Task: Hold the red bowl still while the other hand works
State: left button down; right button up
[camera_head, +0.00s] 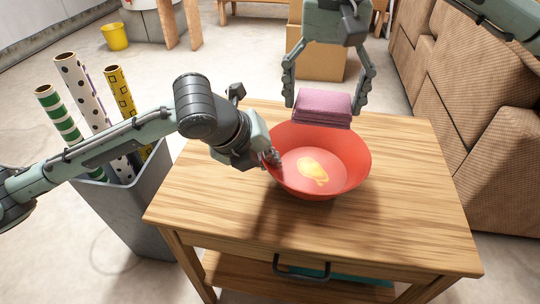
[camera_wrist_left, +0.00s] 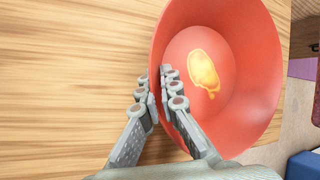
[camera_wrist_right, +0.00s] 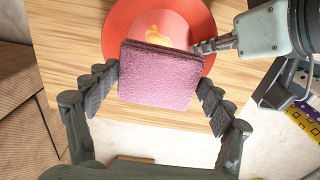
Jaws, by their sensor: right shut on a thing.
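The red bowl (camera_head: 350,165) stands upright on the wooden table, with a yellow patch (camera_head: 313,171) on its inside bottom. My left gripper (camera_head: 268,158) is at the bowl's left rim. In the left wrist view its fingers (camera_wrist_left: 159,92) straddle the bowl wall, one inside and one outside, closed on it. My right gripper (camera_head: 325,98) is shut on a folded purple cloth (camera_head: 322,108) and holds it above the bowl's far edge. In the right wrist view the cloth (camera_wrist_right: 160,75) sits between the two fingers and hides part of the bowl (camera_wrist_right: 118,30).
The wooden table (camera_head: 410,230) has free room right of and in front of the bowl. A grey bin (camera_head: 130,205) with patterned rolls stands left of the table. A brown sofa (camera_head: 500,130) is at the right. A cardboard box (camera_head: 318,62) stands behind.

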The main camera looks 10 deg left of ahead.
pick_arm(q)
jog(key=shift+f, duration=0.85)
jog(key=c, duration=1.9)
grip_release()
jog(key=shift+c, duration=0.2)
grip_shut()
